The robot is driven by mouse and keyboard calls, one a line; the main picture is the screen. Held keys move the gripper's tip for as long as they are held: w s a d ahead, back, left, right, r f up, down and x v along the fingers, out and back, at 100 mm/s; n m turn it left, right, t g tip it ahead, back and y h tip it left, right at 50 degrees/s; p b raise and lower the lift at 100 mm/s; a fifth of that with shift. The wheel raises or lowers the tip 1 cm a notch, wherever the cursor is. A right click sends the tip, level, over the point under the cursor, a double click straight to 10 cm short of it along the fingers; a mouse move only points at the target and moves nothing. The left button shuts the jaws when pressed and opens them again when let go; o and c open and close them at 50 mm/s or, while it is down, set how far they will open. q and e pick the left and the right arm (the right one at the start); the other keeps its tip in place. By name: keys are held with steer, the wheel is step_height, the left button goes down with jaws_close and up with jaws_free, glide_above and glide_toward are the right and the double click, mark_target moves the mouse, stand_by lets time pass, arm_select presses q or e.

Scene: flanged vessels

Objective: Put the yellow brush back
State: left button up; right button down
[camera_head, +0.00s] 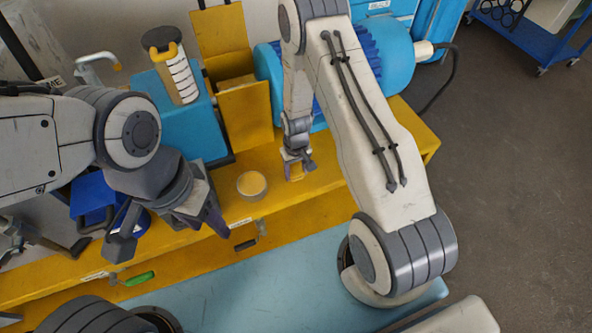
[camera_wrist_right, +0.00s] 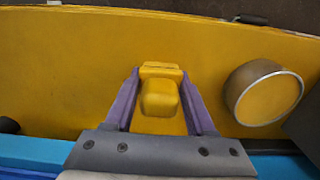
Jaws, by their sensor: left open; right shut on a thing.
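My right gripper (camera_head: 298,168) is over the yellow bench, near the round tin. In the right wrist view, its purple fingers (camera_wrist_right: 164,105) are shut on a small, blocky yellow thing (camera_wrist_right: 160,97), which I take to be the yellow brush. Only its end shows between the fingers, and its bristles cannot be made out. In the head view the gripper mostly hides it. My left gripper (camera_head: 170,228) is open and empty, its fingers spread above the front edge of the bench at the left.
A round tin with a yellow top (camera_head: 252,185) stands on the yellow bench (camera_head: 325,178), between my grippers. Behind are a blue box (camera_head: 190,128) with a white-banded jar (camera_head: 176,75), yellow upright plates (camera_head: 247,115) and a blue motor (camera_head: 398,62). A blue container (camera_head: 90,195) is at left.

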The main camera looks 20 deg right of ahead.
steer(key=shift+f, duration=0.15)
steer(key=shift+c, duration=1.2)
jaws_free()
